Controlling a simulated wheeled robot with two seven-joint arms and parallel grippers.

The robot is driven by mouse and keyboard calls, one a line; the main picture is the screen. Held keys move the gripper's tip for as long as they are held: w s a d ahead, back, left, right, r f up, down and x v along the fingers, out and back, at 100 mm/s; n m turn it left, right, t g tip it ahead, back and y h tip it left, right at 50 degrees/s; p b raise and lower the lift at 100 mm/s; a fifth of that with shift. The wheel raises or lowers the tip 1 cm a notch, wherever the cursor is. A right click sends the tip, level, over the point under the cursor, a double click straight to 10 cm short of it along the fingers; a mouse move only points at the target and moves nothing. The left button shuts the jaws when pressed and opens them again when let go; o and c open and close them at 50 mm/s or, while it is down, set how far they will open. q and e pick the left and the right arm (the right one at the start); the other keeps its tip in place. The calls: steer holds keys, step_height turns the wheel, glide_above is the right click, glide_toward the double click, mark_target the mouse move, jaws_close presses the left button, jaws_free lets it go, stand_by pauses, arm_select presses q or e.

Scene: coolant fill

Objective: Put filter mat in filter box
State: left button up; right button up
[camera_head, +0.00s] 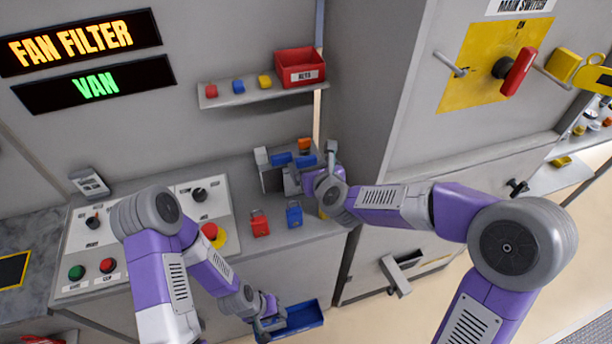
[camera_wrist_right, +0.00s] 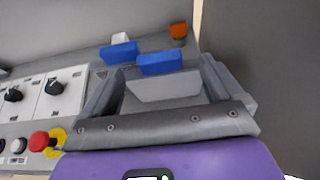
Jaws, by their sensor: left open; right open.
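I cannot make out for certain which things are the filter mat and the filter box. My right gripper (camera_wrist_right: 162,85) is open above the back of the grey counter, and it also shows in the head view (camera_head: 300,178). In the right wrist view a pale grey flat-faced piece (camera_wrist_right: 165,89) shows between its fingers, with a blue block (camera_wrist_right: 162,63) just beyond. A second blue block (camera_wrist_right: 119,53) is left of that one. My left gripper (camera_head: 268,326) is open, low in front of the counter beside a blue tray (camera_head: 305,315); its fingers are partly hidden.
A red block (camera_head: 260,224) and a blue block (camera_head: 294,215) stand on the counter near its front edge. A control panel (camera_head: 92,245) lies left. A shelf (camera_head: 248,95) carries a red bin (camera_head: 300,68). The tall grey cabinet (camera_head: 365,90) bounds the counter's right side.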

mark_target(307, 160)
steer(key=shift+x, duration=1.6)
steer(key=c, duration=1.6)
